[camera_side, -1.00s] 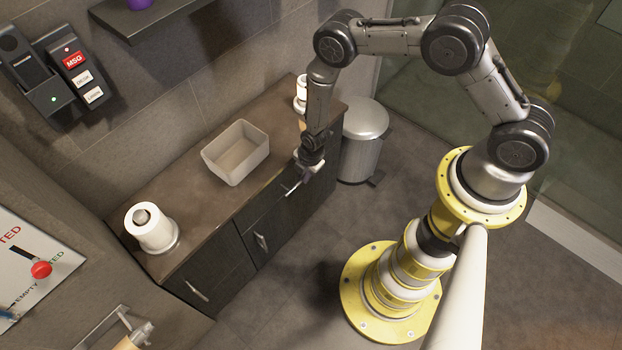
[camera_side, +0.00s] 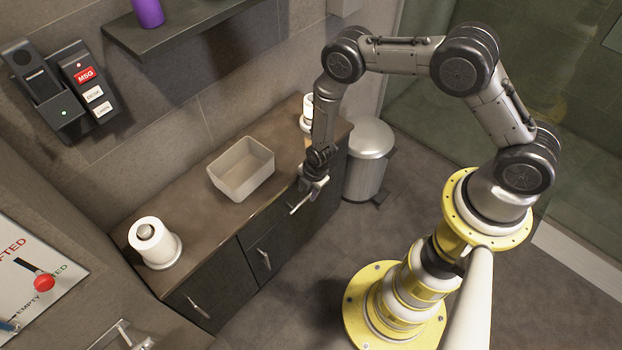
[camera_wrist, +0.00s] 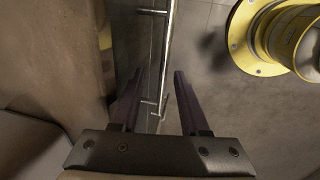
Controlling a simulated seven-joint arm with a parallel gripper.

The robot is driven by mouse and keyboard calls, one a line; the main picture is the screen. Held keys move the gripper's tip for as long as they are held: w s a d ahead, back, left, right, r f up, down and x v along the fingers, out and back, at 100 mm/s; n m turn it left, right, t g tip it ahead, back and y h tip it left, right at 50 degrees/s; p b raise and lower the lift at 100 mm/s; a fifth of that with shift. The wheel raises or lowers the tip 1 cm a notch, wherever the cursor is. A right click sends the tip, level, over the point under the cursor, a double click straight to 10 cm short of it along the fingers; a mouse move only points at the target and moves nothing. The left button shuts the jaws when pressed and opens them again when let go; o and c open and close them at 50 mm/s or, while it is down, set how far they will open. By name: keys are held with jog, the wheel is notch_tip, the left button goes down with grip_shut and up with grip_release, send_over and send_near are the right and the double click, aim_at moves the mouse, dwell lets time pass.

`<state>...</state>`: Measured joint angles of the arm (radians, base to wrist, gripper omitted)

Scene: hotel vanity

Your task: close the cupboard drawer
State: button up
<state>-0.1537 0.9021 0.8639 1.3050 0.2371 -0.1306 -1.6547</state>
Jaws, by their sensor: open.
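The cupboard (camera_side: 245,265) is a long dark unit with a brown top along the wall, with several fronts carrying metal bar handles. My gripper (camera_side: 312,192) is at the front of its right part, pointing down beside a bar handle (camera_side: 300,205). In the wrist view my gripper (camera_wrist: 157,75) is open. The bar handle (camera_wrist: 168,45) runs between its two dark fingers, which are apart from each other. I cannot tell whether a finger touches the handle. The drawer front (camera_wrist: 146,55) is partly hidden by a finger; how far it stands out is unclear.
A pale open box (camera_side: 242,170) and a white roll on a stand (camera_side: 154,243) are on the cupboard top. Another white roll (camera_side: 307,112) is at its far end. A metal bin (camera_side: 368,160) stands right of the cupboard.

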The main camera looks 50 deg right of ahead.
notch_tip(320, 180, up, 13)
jog(key=s, duration=0.2)
jog(key=shift+s+f, duration=0.2)
jog(key=shift+w+d, duration=0.1)
